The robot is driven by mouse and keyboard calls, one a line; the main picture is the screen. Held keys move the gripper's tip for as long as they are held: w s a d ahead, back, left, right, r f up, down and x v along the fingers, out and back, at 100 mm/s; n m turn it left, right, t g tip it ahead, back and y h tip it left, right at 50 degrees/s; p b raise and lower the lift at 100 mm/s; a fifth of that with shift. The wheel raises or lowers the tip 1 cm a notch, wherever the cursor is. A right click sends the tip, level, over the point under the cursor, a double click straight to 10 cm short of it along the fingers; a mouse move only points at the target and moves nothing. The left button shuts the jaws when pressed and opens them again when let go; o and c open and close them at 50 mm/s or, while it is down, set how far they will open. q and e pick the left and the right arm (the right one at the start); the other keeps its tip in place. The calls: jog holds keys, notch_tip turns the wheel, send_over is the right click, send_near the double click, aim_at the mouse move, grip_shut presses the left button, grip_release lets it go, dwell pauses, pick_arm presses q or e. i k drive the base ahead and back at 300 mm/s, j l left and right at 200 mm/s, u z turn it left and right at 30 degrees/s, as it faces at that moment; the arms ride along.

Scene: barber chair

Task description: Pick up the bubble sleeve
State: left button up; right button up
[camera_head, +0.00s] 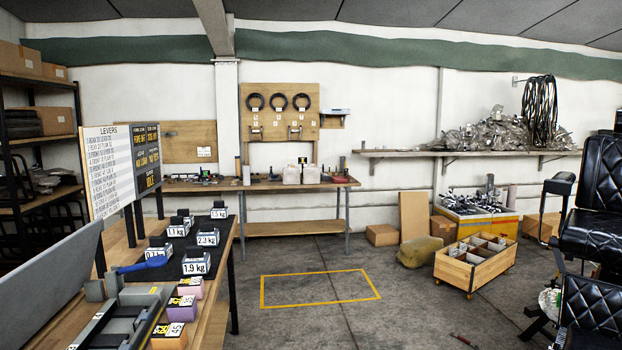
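I cannot pick out the bubble sleeve with certainty. A heap of crumpled, greyish, partly clear material (500,137) lies on the wall shelf at the right and looks like plastic wrap, but it is too far off to tell. Neither of my grippers shows in the head view.
A wooden bench (213,300) with labelled weights and a lever board (107,178) stands near on the left. A black padded barber chair (594,235) stands at the right. A wheeled wooden crate (462,272) is on the floor. The yellow-taped floor rectangle (320,304) is clear.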

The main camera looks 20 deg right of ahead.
aim_at(311, 174)
jog(key=i+l, duration=0.25)
jog(key=l, duration=0.15)
jog(key=i+l+z, duration=0.1)
jog(key=i+l, duration=0.15)
jog(key=l, duration=0.15)
jog(key=i+l+z, duration=0.1)
jog(key=i+l, duration=0.15)
jog(key=l, duration=0.15)
jog(key=i+l+z, duration=0.1)
jog(key=i, duration=1.05)
jog(key=i+l+z, duration=0.15)
jog(key=i, duration=3.25)
jog(key=i+u, duration=0.15)
jog(key=i, duration=0.55)
jog(key=i+l+u, duration=0.1)
jog(key=i, duration=0.65)
jog(key=i+l+u, duration=0.15)
jog(key=i, duration=0.55)
